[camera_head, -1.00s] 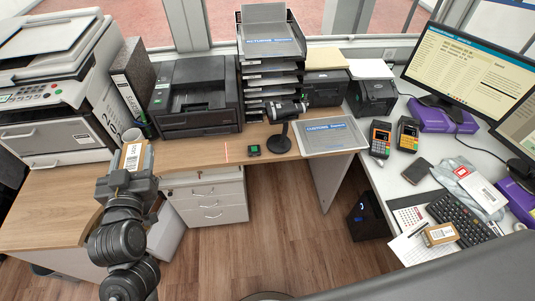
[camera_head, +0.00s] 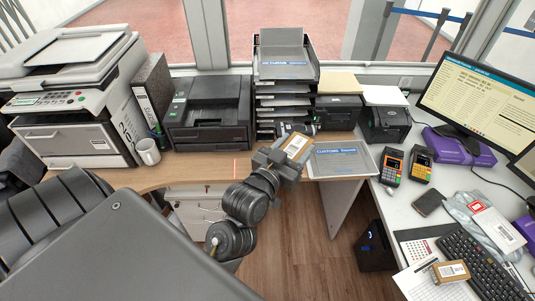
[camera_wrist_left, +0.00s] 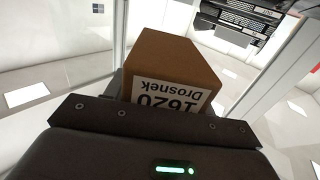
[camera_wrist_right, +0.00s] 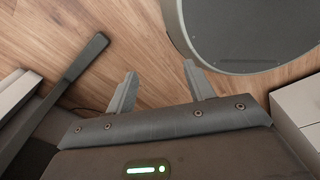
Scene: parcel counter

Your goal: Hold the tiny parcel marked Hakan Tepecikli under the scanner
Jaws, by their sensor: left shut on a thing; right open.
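A tiny brown parcel (camera_head: 297,146) with a white label is in my left gripper (camera_head: 287,153), above the wooden counter. In the left wrist view the parcel (camera_wrist_left: 172,62) shows label text upside down, "1620" and "Drosnek"; the name Hakan Tepecikli is not readable. The black scanner (camera_head: 294,128) on its stand is just behind the gripper, mostly hidden by it and the parcel. Whether the parcel is in its beam cannot be told. My right gripper (camera_wrist_right: 160,74) is open and empty over the wooden floor; it is not clear in the head view.
A customs tray (camera_head: 341,161) lies right of the gripper. Letter trays (camera_head: 284,88) and a black printer (camera_head: 209,120) stand behind. A white mug (camera_head: 147,152) is at left. On the right desk are card readers (camera_head: 391,164), another small parcel (camera_head: 451,271) and a keyboard (camera_head: 484,262).

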